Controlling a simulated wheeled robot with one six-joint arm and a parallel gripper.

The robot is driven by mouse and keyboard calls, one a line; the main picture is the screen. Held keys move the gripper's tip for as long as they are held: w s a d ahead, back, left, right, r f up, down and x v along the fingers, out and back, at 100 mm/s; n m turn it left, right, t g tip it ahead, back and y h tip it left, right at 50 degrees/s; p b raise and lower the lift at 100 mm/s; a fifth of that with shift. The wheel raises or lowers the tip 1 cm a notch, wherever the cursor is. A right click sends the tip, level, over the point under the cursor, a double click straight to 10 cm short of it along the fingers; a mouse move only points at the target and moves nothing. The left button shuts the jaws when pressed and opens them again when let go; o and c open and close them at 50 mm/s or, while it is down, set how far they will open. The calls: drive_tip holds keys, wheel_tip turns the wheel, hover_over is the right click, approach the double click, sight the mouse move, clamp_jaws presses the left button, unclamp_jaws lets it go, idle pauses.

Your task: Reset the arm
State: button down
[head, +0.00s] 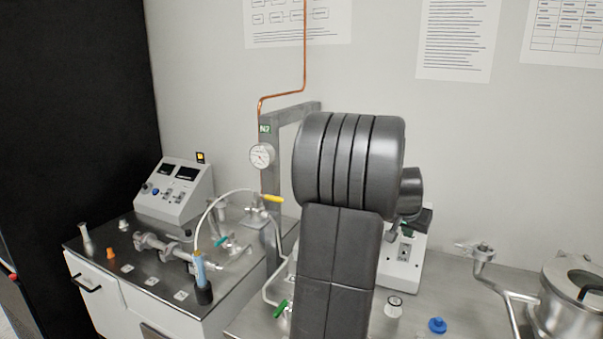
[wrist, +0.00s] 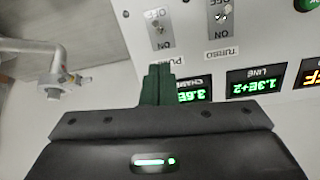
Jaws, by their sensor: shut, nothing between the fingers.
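My gripper (wrist: 158,84) shows in the wrist view with its two dark green fingers pressed together and nothing between them. Its tips are in front of a white control panel (wrist: 140,50), which appears upside down. The tips are close to the PUMP switch (wrist: 160,35); whether they touch the panel I cannot tell. A TURBO switch (wrist: 222,15) and lit green readouts (wrist: 255,86) are to the right. In the head view my raised arm hides most of the panel (head: 402,262), and the fingers are not clearly seen there.
A steel bench carries a blue knob (head: 437,325) and a metal chamber (head: 573,300) at right. A gauge (head: 262,156), copper pipe (head: 283,96) and grey frame (head: 285,118) stand behind my arm.

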drive_tip(key=shift+w+r+g+y+p, duration=0.25)
drive_tip(key=shift+r+g+p, duration=0.15)
drive_tip(key=shift+p, duration=1.3)
drive_tip(key=shift+w+r+g+y+p, duration=0.15)
drive_tip(key=shift+r+g+y+p, duration=0.2)
drive_tip(key=shift+p, duration=1.3)
drive_tip(key=shift+s+r+b, duration=0.1)
drive_tip(key=shift+r+b, duration=0.2)
drive_tip(key=shift+b, duration=0.1)
drive_tip(key=shift+b+v, duration=0.3)
drive_tip(key=shift+v, duration=1.55)
drive_tip(key=shift+s+a, duration=0.1)
drive_tip(key=shift+s, duration=0.05)
drive_tip(key=shift+f, duration=0.1)
